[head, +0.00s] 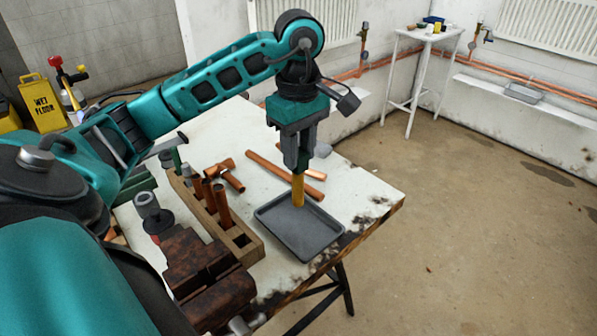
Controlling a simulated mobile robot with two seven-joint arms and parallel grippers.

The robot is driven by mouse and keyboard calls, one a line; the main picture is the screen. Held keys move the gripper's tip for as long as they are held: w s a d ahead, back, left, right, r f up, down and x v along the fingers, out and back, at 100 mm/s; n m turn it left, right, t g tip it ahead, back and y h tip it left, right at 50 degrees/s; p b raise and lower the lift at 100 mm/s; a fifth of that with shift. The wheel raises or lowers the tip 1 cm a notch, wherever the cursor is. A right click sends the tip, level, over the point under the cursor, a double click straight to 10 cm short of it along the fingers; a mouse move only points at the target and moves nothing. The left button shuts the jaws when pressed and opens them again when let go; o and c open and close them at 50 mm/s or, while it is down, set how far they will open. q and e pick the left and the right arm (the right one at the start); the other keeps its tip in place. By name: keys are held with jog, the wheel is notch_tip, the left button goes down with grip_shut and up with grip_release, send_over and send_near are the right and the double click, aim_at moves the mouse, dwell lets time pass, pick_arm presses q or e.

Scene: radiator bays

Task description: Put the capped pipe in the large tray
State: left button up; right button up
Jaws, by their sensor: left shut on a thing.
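My left gripper (297,168) points straight down over the workbench and is shut on a slim upright yellow piece, which I take to be the capped pipe (298,191). Its upper part is hidden between the fingers. Its lower end is over the grey large tray (325,240), near the tray's back edge. I cannot tell whether that end touches the tray floor. The tray lies flat at the bench's front right and looks otherwise empty. My right gripper is not in view.
A wooden rack (243,242) with copper pipes stands left of the tray, beside a rusty vise (195,262). Loose copper pipes (268,168) lie behind the tray. A small white table (425,36) and another grey tray (523,93) are far off.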

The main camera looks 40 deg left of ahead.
aim_at(299, 176)
pick_arm(q)
jog(key=shift+f, duration=3.45)
jog(key=shift+f+b, duration=0.2)
jog(key=shift+b, duration=0.2)
jog(key=o, duration=0.9)
jog(key=shift+o, duration=0.2)
jog(key=shift+r, duration=0.5)
notch_tip(299, 176, up, 10)
jog(key=shift+p, duration=0.95)
jog(key=shift+r, duration=0.75)
